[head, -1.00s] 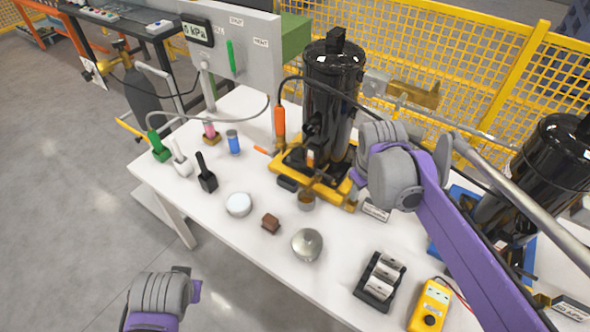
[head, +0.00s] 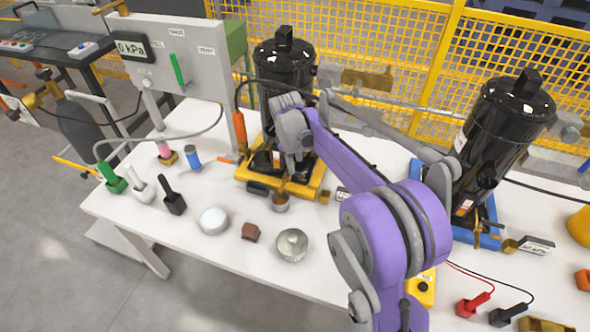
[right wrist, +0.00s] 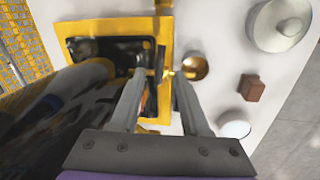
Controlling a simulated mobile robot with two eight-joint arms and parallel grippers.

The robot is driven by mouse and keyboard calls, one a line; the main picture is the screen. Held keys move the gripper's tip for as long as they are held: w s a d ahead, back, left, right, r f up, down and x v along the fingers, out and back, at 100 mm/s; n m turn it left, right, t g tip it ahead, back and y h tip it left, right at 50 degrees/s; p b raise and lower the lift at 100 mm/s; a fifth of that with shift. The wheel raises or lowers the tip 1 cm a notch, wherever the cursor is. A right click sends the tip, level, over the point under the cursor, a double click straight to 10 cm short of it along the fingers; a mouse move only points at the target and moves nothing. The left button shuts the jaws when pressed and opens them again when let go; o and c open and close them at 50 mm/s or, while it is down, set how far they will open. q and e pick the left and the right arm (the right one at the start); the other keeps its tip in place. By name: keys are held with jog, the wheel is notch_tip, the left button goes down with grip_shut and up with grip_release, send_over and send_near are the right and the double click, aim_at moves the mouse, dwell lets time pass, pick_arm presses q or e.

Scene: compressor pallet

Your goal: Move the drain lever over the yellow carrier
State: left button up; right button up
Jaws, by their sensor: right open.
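The yellow carrier (head: 312,187) is under the left black compressor (head: 283,85) on the white table. In the right wrist view the carrier (right wrist: 105,28) is a yellow frame around a dark base. My right gripper (head: 290,172) points down at the carrier's front side, close to the compressor. In the right wrist view the right gripper (right wrist: 160,77) is open, its fingers apart over the carrier's edge. A small brass-coloured part (right wrist: 167,74), possibly the drain lever, shows between the fingertips. I cannot tell whether either finger touches it. My left gripper is not in view.
A small metal cup (head: 279,202) stands just in front of the carrier. A second compressor (head: 500,125) stands on a blue carrier at right.

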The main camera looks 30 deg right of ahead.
aim_at(297, 173)
jog(key=shift+w+d+f, duration=0.15)
jog(key=shift+f, duration=0.95)
jog(key=shift+w+d+f, duration=0.1)
jog(key=shift+d+f, duration=0.05)
jog(key=shift+f, duration=0.95)
jog(key=shift+c, duration=0.3)
grip_shut()
